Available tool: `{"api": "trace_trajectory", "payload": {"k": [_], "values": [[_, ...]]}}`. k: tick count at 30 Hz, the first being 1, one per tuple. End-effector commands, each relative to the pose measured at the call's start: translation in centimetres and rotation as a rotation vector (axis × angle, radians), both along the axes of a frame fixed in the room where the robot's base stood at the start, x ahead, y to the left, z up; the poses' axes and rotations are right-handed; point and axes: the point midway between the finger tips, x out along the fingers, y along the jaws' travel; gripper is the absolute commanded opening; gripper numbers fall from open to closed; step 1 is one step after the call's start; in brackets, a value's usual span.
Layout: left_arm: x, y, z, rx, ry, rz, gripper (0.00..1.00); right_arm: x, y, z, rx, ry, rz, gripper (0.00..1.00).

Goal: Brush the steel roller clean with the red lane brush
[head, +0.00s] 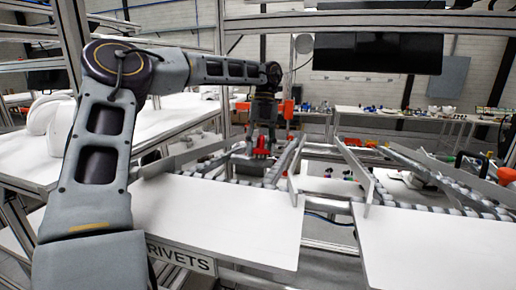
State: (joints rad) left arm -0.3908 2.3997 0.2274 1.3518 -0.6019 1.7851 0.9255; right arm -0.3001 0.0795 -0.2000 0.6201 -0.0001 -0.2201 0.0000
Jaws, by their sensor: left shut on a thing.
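My left arm reaches in from the left and over the roller lanes. My left gripper (262,133) points down and is shut on the red lane brush (262,147), a small red shape at its fingertips. The brush is low over the left lane, whose grey steel rollers (281,163) run back from the white board. I cannot tell whether the brush touches a roller, nor pick out one particular steel roller. My right gripper is not in view.
White boards (225,220) front the lanes, one with a RIVETS label (180,255). Upright metal dividers (355,168) separate the lanes. White helmet shells (60,125) sit on the left table. A dark screen (378,52) hangs behind. A gap lies between the boards.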

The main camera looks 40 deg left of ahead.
Motion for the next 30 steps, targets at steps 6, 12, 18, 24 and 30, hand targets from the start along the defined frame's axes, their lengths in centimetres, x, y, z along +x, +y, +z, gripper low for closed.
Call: {"api": "trace_trajectory", "payload": {"k": [6, 12, 18, 24, 30], "values": [[0.5, -1.2, -0.3, -0.002, 0.008, -0.003, 0.18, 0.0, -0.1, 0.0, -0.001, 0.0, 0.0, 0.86], [1.1, -2.1, -0.2, -0.001, 0.007, -0.002, 0.18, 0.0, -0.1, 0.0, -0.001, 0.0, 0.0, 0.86], [1.5, -2.8, -0.1, -0.001, 0.005, 0.0, 0.18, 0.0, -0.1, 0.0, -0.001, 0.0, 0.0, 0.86], [1.6, -2.9, -0.1, -0.002, 0.004, -0.001, 0.18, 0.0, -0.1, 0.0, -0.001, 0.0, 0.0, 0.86], [1.6, -2.8, 0.0, -0.001, 0.003, -0.001, 0.18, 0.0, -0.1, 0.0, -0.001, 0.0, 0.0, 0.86]]}}
